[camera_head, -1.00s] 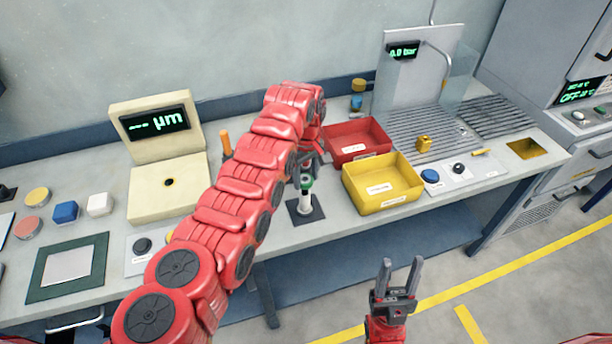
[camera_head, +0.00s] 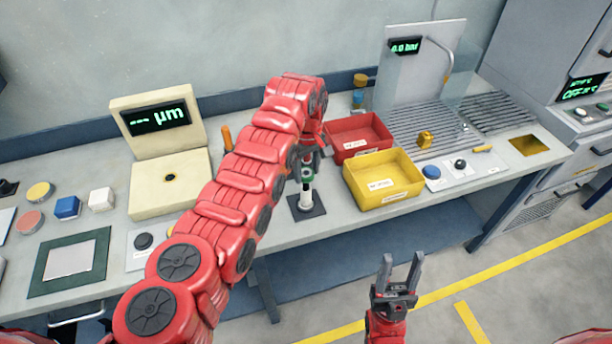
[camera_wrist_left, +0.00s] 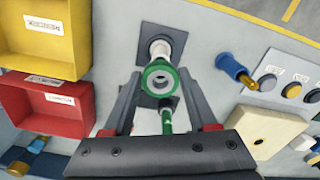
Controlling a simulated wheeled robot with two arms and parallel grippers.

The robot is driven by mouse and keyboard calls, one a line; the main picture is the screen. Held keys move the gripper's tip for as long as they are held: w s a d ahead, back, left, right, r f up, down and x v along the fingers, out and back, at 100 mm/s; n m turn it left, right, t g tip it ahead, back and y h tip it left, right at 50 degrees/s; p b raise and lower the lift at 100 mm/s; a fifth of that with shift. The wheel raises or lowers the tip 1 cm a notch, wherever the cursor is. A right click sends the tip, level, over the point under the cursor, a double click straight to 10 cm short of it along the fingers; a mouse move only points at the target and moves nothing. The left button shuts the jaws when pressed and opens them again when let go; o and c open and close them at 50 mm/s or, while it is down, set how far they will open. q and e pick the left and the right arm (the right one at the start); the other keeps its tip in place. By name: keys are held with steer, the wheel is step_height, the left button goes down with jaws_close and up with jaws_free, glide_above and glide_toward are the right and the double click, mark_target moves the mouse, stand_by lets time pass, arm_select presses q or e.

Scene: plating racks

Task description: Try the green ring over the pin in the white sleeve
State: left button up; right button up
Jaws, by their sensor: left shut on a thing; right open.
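The green ring (camera_wrist_left: 151,82) is between the fingertips of my left gripper (camera_wrist_left: 158,88), which is shut on it. A thin green stem (camera_wrist_left: 167,120) extends from it towards the palm. The white sleeve (camera_wrist_left: 162,48) stands upright on a dark square base just beyond the ring in the left wrist view. In the head view the sleeve (camera_head: 306,198) shows directly below the green ring (camera_head: 307,177), and my left gripper (camera_head: 307,160) is above both. I cannot see the pin clearly or tell whether the ring is around it. My right gripper (camera_head: 398,272) is open and empty, in front of the table.
A red bin (camera_head: 345,152) and a yellow bin (camera_head: 400,200) stand close to the right of the sleeve. A cream gauge with a display (camera_head: 141,193) and an orange handle (camera_head: 227,138) are to the left. My left arm covers part of the table.

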arm_select(q)
steer(key=shift+r, duration=1.65)
